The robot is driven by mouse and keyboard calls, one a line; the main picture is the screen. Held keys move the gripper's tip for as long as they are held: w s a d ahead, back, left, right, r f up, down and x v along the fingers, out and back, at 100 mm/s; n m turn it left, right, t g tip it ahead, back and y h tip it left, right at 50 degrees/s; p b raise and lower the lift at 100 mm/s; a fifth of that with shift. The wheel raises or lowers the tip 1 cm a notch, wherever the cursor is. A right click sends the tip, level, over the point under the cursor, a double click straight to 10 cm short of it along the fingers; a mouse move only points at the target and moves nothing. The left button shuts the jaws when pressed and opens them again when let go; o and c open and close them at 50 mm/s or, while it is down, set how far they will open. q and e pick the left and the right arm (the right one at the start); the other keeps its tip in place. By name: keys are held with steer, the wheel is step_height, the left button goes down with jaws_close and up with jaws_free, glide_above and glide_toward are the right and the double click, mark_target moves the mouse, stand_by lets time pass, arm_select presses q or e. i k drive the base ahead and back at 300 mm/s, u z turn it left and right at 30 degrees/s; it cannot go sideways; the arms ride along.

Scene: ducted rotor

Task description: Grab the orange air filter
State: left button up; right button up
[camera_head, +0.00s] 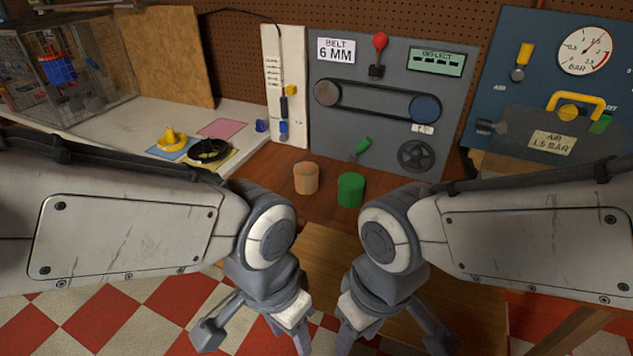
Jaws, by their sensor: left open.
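The orange air filter (306,178) is a short, pale orange cylinder standing upright on the brown wooden surface, near the middle of the head view. A green cylinder (350,190) stands upright just to its right, with a small gap between them. My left gripper (256,338) is at the bottom of the view, below and in front of the orange filter, apart from it. Its fingers are spread and nothing shows between them. My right gripper (393,342) is also low in front, with its fingers spread apart. The fingertips of both are partly cut off by the bottom edge.
A grey panel (465,88) with a belt on two pulleys stands behind the cylinders. A blue panel (545,40) with a gauge is at right. The white bench (120,133) at left holds yellow and black parts on coloured mats, and a wire cage (90,80).

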mark_target(306, 173)
steer(key=u, duration=0.45)
steer(key=i, duration=1.3)
steer(key=z, duration=0.55)
